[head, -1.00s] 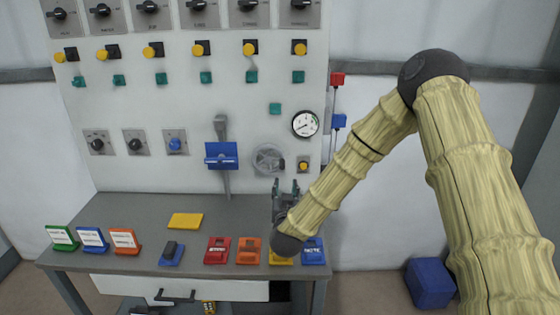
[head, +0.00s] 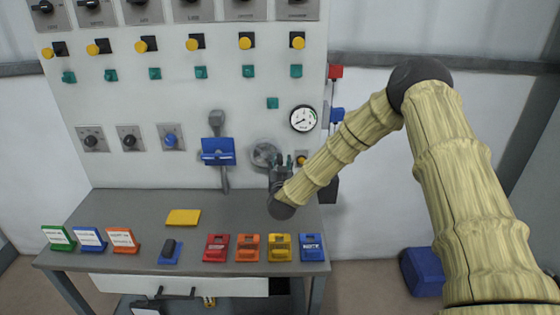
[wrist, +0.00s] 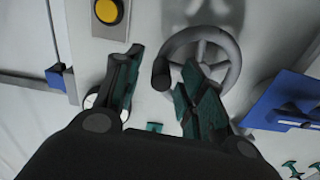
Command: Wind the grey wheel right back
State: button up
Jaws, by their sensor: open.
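The grey wheel (head: 265,155) is mounted on the white panel, right of the blue-boxed lever. In the wrist view the wheel (wrist: 205,55) shows its rim, spokes and a dark handle knob (wrist: 161,76) at its left edge. My gripper (head: 288,160) is in front of the wheel's lower right in the head view and hides part of it. In the wrist view my gripper (wrist: 158,75) is open, with its two fingers on either side of the knob. The right finger overlaps the wheel. I cannot tell whether either finger touches it.
A yellow button (head: 302,159) sits just right of the wheel, with a round gauge (head: 303,118) above. The blue lever box (head: 218,151) is to the left. Several coloured blocks and signs stand on the grey bench (head: 130,205) below.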

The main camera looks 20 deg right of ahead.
jog(key=shift+w+d+f, duration=0.1)
jog(key=shift+w, duration=0.45)
grip_shut()
jog(key=shift+f, duration=0.1)
